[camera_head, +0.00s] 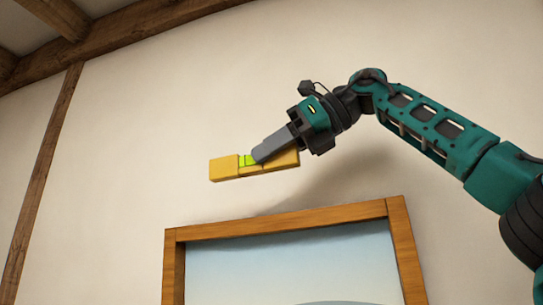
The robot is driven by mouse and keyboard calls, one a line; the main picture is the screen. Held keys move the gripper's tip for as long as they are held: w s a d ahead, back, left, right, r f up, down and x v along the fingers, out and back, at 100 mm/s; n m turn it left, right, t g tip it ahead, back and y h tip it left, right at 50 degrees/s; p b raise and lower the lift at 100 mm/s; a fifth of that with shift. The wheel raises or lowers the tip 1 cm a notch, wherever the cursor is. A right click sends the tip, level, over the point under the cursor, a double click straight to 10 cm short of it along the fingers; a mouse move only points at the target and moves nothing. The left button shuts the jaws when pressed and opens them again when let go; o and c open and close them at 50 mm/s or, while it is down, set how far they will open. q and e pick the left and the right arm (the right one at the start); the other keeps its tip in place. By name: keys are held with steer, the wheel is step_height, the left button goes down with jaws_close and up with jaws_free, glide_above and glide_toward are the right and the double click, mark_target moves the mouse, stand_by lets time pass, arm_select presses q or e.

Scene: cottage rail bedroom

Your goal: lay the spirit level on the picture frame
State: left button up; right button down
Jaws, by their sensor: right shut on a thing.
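The spirit level (225,168) is a short yellow bar with a bright green vial near its middle. It is in the air above the top rail of the picture frame, slightly tilted, its right end a little higher. My right gripper (259,156) is shut on the spirit level near its middle and hides part of it. The picture frame (290,218) is wooden, with a pale blue picture, on the wall below. A gap shows between the level and the frame's top rail. The frame's lower part is out of view. My left gripper is not in view.
The cream wall (150,110) is bare around the frame. A dark wooden post (45,180) runs down the left side, and a ceiling beam (130,35) crosses the top left. Free room lies left of the level.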

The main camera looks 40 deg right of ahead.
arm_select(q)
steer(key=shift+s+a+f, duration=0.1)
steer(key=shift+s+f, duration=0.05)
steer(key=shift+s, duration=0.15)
arm_select(e)
steer(key=shift+w+d+f, duration=0.25)
steer(key=shift+d+f, duration=0.05)
steer(key=shift+d, duration=0.25)
steer(key=shift+w+d+f, duration=0.25)
steer(key=shift+w+d, duration=0.05)
steer(key=shift+d, duration=0.3)
steer(key=shift+w+d+f, duration=0.25)
steer(key=shift+d+f, duration=0.05)
steer(key=shift+d, duration=0.25)
steer(key=shift+w+d+f, duration=0.3)
steer(key=shift+d, duration=0.3)
steer(key=shift+w+d+f, duration=0.25)
steer(key=shift+d+f, duration=0.05)
steer(key=shift+d, duration=0.3)
steer(key=shift+f+b, duration=0.9)
steer(key=shift+f, duration=0.3)
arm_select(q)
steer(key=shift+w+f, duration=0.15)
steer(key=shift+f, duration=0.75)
arm_select(e)
steer(key=shift+d+f, duration=0.1)
steer(key=c, duration=0.8)
jaws_free()
steer(key=shift+s, duration=0.1)
